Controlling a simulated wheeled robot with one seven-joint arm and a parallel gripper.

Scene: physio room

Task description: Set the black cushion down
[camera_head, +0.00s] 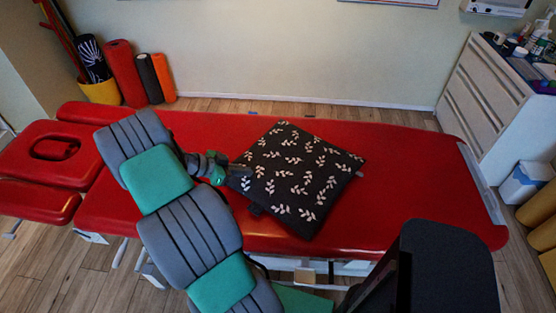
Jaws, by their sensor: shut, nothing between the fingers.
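The black cushion (296,177) with a white leaf pattern lies on the red treatment table (400,190), turned at an angle, near the middle of its top. My gripper (243,176) is at the cushion's left side, reached by my grey and green arm from the lower left. The fingertips are small and partly hidden against the dark cushion. The gripper is shut, with nothing held between the fingers. I cannot tell whether it touches the cushion.
The red table top is clear right of the cushion. A face-hole headrest (54,147) is at the left end. Foam rollers (127,73) and a yellow bin (100,91) stand by the back wall. A white drawer cabinet (486,95) with bottles on top stands at the right.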

